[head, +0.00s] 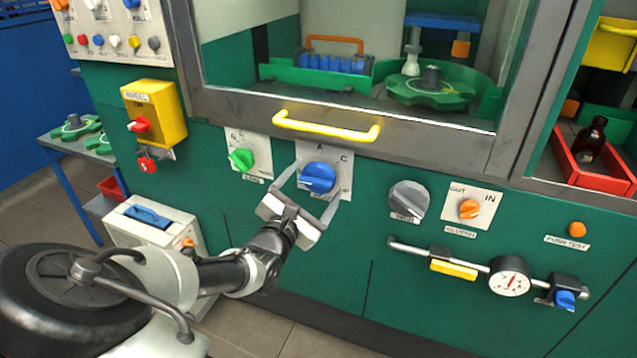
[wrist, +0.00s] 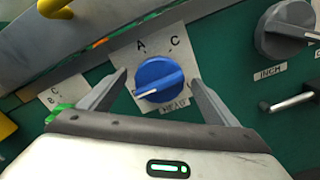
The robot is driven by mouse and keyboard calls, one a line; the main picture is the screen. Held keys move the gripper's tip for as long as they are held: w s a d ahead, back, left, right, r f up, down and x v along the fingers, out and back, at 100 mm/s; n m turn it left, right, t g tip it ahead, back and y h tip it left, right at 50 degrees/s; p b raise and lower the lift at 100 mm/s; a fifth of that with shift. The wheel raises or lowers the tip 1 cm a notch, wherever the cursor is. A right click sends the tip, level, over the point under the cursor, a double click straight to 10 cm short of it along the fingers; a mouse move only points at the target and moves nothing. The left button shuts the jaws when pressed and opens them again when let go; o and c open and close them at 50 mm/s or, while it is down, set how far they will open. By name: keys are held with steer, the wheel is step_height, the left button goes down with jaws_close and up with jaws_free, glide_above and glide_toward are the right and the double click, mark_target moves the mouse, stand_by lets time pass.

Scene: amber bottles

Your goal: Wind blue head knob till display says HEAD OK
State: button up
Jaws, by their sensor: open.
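The blue head knob (head: 317,178) sits on a white plate (head: 338,160) marked with letters, A and C among them, on the green machine front. In the wrist view the blue knob (wrist: 160,79) lies between the fingers, and its pale pointer line runs toward the lower left. A label below it is partly readable. My gripper (head: 308,192) is open around the knob, one finger on each side. In the wrist view my gripper (wrist: 158,88) shows a gap between each finger and the knob. I cannot make out a display reading HEAD OK in either view.
A green knob (head: 242,158) is left of the blue one; a grey INCH knob (head: 408,201) and orange clutch knob (head: 469,208) are right. A yellow handle (head: 326,126) juts out above. A rail with a round gauge (head: 509,282) is at lower right.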

mark_target(319, 178)
steer(key=shift+x, duration=1.45)
steer(key=shift+c, duration=0.4)
steer(key=c, duration=1)
steer(key=shift+o, duration=0.2)
steer(key=n+p, duration=0.1)
steer(key=p, duration=0.1)
steer(key=shift+r+p, duration=0.35)
steer(key=shift+r, duration=0.05)
steer(key=shift+f+n+p, duration=0.2)
steer(key=shift+n+p, duration=0.3)
steer(key=shift+p, duration=0.2)
steer(key=shift+a+f, duration=0.1)
steer(key=shift+f, duration=0.05)
